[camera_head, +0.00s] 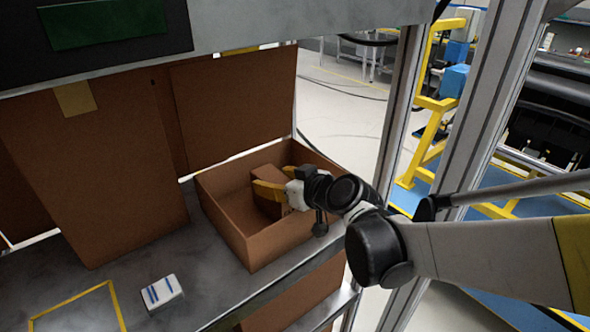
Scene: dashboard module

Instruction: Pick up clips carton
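My gripper (262,184) reaches into the open carton from the right. Its yellow fingers are spread apart at the smaller brown piece, one in front of its upper part. I cannot tell whether they press on it. Part of the piece is hidden behind the finger and the gripper body.
A white box with blue stripes (162,293) lies on the shelf (215,290), near a yellow-framed area (75,308). Tall brown cartons (95,175) stand at left. A grey upright post (398,110) rises behind my arm. An overhead panel (240,25) hangs above.

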